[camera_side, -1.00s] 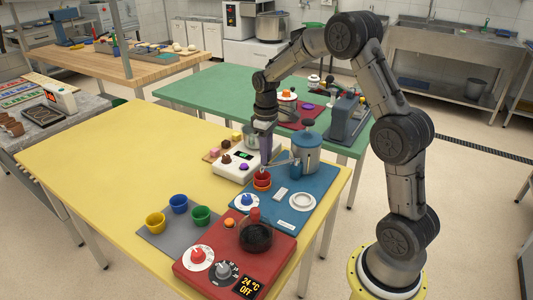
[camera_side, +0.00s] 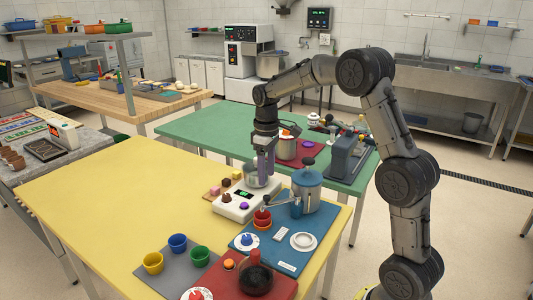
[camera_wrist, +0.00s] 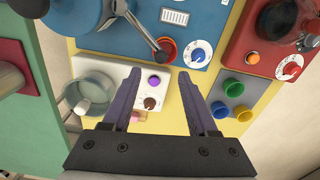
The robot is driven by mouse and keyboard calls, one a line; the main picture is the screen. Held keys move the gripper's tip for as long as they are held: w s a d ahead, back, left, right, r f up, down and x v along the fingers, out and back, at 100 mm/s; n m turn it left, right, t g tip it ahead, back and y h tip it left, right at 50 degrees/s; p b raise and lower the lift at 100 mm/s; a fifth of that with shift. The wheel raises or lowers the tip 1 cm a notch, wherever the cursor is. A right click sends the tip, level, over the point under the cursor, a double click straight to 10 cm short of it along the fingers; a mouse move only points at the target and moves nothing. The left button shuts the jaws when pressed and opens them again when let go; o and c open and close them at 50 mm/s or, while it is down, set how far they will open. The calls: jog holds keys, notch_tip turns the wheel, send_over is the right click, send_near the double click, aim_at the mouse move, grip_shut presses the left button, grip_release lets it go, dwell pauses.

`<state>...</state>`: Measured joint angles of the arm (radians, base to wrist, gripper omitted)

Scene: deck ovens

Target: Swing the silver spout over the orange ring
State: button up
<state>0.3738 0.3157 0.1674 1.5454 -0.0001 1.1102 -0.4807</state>
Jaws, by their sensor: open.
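The silver spout (camera_side: 283,202) reaches left from the blue lidded tank (camera_side: 308,190) on the blue mat. In the wrist view the spout (camera_wrist: 143,26) slants from the tank to a dark tip at the left edge of a red cup (camera_wrist: 167,46). The cup (camera_side: 262,215) stands at the orange ring (camera_side: 262,225), which it largely hides. I cannot tell whether the tip is centred over the ring. My gripper (camera_side: 265,178) is open and empty, above and behind the cup, near the white console. In the wrist view its fingers (camera_wrist: 159,74) are spread, apart from the spout.
The white console (camera_side: 245,200) with coloured knobs and a glass bowl (camera_side: 262,172) lie close to my gripper. Coloured cups stand on a grey mat (camera_side: 195,265). The yellow table's left is clear.

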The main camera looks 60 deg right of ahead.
notch_tip(320, 180, up, 7)
dwell(0.3)
jog(key=shift+a, duration=0.1)
jog(key=s+a+r+n+t, duration=0.2)
jog(key=s+a+r+t, duration=0.2)
jog(key=s+a+r, duration=0.7)
jog(key=s+a+f+m, duration=0.1)
jog(key=s+a+f, duration=0.1)
jog(key=s+f, duration=0.3)
jog(key=s+a+f+m+t, duration=0.1)
jog(key=s+a+f+m, duration=0.1)
jog(key=s+f, duration=0.4)
jog(key=s+a, duration=0.1)
jog(key=s, duration=0.1)
jog(key=shift+s+t, duration=0.3)
jog(key=shift+s, duration=0.1)
